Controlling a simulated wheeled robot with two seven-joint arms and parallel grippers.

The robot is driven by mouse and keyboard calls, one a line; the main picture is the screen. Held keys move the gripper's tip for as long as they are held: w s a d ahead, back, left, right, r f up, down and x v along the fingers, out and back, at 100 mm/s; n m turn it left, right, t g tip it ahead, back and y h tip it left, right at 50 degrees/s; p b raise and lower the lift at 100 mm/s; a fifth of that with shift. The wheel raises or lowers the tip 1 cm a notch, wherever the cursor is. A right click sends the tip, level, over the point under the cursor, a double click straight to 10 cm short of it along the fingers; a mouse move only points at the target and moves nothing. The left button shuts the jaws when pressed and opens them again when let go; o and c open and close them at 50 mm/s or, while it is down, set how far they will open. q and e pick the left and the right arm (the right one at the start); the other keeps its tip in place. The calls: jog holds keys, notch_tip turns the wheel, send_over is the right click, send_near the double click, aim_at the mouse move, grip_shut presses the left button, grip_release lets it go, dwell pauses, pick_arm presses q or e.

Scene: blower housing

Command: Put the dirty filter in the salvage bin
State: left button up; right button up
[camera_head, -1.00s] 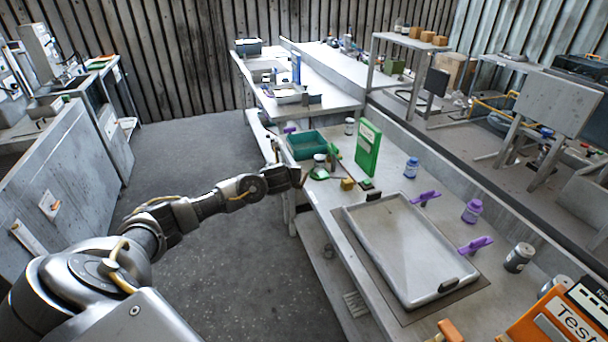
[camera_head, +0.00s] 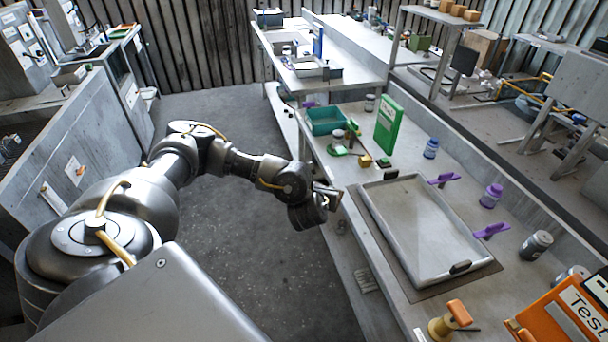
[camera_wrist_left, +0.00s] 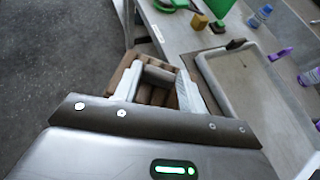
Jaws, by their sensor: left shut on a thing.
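My left gripper (camera_head: 328,199) is beside the near-left edge of the workbench, over the aisle side. In the left wrist view, my left gripper (camera_wrist_left: 158,78) is shut on a brown, pleated block, the dirty filter (camera_wrist_left: 154,94). The filter sits between the two pale fingers and is partly hidden by them. In the head view I cannot make out the filter clearly. A teal open bin (camera_head: 312,128) stands at the bench's far left end, beyond the gripper and apart from it. No label shows that it is the salvage bin. My right gripper is not in view.
A shallow grey tray (camera_head: 424,279) lies on the bench to the right. A green box (camera_head: 388,126), purple clamps (camera_head: 491,230) and bottles (camera_head: 431,149) stand around it. An orange test device (camera_head: 570,315) is at lower right. The aisle floor (camera_head: 240,240) is clear.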

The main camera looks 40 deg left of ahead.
pick_arm(q)
jog(key=s+d+r+m+h, duration=0.2)
jog(key=s+d, duration=0.3)
jog(key=d, duration=0.2)
jog(key=s+d+r+m+t+h, duration=0.1)
jog(key=s+d+r+m+h, duration=0.2)
jog(key=s+d, duration=0.2)
jog(key=d, duration=0.3)
jog(key=shift+d+r+h, duration=0.2)
jog(key=shift+r+h, duration=0.05)
jog(key=shift+h, duration=0.05)
jog(key=shift+s+a, duration=0.1)
